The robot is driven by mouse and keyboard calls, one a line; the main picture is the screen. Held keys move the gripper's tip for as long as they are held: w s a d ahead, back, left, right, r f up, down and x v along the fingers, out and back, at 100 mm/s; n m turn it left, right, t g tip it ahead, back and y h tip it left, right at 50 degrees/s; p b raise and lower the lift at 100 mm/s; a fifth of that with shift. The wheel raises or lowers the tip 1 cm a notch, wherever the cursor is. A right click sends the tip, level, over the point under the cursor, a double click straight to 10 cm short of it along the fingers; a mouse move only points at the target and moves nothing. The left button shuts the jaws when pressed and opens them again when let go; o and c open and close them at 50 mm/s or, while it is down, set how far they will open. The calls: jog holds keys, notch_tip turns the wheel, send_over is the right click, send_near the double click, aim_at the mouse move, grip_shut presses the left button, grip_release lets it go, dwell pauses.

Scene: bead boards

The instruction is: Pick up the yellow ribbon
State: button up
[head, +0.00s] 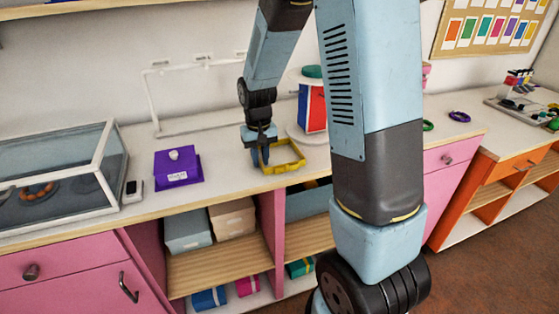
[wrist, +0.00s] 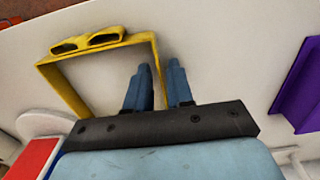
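The yellow ribbon (head: 285,168) is a stiff, square loop on the white counter, beside the red and blue block. My gripper (head: 261,160) is down at the loop's left side in the head view. In the wrist view my gripper (wrist: 160,68) has one finger inside the loop and one outside, with the loop's right side between them. The fingers are a small distance apart; whether they press on the ribbon cannot be told.
A purple box (head: 178,168) stands left of my gripper, and a glass case (head: 62,172) is farther left. The red and blue block (head: 312,108) stands on a round white base behind the ribbon. Bare counter lies between the purple box and the ribbon.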

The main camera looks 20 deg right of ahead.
grip_shut()
jog(key=shift+r, duration=0.1)
